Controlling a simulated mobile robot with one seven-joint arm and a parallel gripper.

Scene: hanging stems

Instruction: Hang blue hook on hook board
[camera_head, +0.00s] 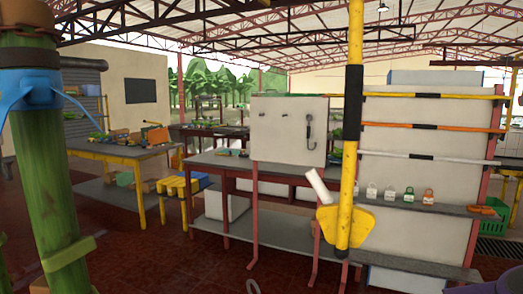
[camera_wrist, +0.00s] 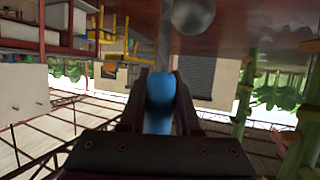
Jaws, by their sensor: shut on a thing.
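The hook board (camera_head: 275,140) is a pale upright panel on red legs, near the middle of the head view. A dark hook (camera_head: 309,130) hangs on its right side, and small pegs show on its face. In the wrist view, whose picture is upside down, my gripper (camera_wrist: 160,78) is shut on the blue hook (camera_wrist: 160,95). Its blue part sits between the two dark fingers. A grey shaft runs up beyond it; its far end is unclear. I cannot make out my gripper in the head view.
A yellow pole with black bands (camera_head: 352,100) stands close, just right of the board. A workbench (camera_head: 120,150) stands at left, and shelves with padlocks (camera_head: 425,208) at right.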

